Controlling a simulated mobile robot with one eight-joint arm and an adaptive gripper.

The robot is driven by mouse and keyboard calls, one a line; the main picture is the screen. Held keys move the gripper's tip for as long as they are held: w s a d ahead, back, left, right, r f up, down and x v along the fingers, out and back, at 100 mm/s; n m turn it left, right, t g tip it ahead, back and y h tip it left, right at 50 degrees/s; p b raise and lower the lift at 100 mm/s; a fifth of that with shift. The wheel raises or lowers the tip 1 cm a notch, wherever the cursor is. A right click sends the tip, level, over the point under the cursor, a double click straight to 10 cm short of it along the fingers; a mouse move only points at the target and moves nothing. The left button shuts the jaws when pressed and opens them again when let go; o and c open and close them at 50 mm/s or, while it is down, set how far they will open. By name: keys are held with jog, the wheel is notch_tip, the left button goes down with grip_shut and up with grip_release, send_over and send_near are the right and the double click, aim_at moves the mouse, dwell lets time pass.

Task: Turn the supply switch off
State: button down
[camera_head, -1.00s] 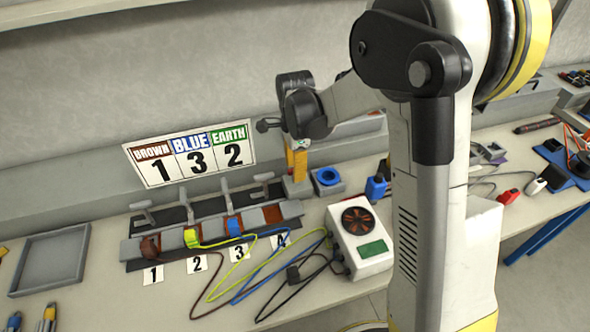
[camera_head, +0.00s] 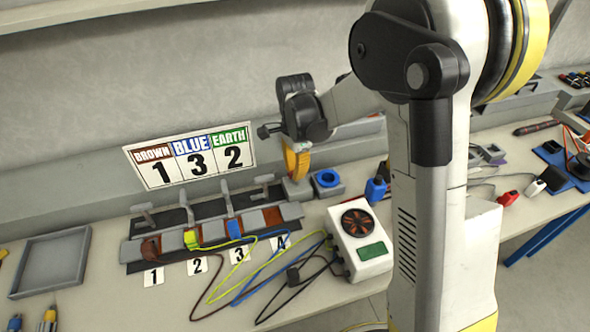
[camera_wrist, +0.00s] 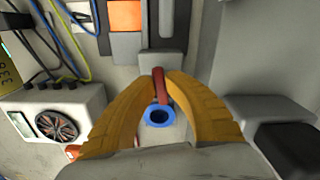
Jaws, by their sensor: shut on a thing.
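My gripper (camera_wrist: 161,77) has curved yellow fingers, and they are shut on a red lever (camera_wrist: 160,88) in the wrist view. The lever appears to belong to the supply switch, a small grey block (camera_wrist: 163,62) just beyond the fingertips. In the head view my gripper (camera_head: 297,160) is directly above the grey block (camera_head: 297,188), at the back of the bench. The lever is hidden behind the fingers in the head view. I cannot read the lever's on or off position.
A blue ring (camera_head: 327,177) sits on a grey block right beside the switch. The terminal row (camera_head: 213,232) with wires and raised levers is to the left. A white box with a fan (camera_head: 360,240) stands in front. An empty grey tray (camera_head: 50,262) is at far left.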

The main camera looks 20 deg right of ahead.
jog(key=n, duration=0.4)
jog(key=shift+s+n, duration=0.15)
jog(key=shift+n, duration=0.15)
jog(key=n, duration=0.3)
jog(key=shift+d+n+p, duration=0.15)
jog(key=shift+n+p, duration=0.15)
jog(key=shift+p, duration=0.1)
jog(key=n, duration=0.3)
jog(key=shift+s+n, duration=0.1)
jog(key=shift+n, duration=0.2)
jog(key=shift+d+n, duration=0.15)
jog(key=shift+n, duration=1.75)
jog(key=c, duration=1.4)
grip_release()
jog(key=shift+r, duration=0.1)
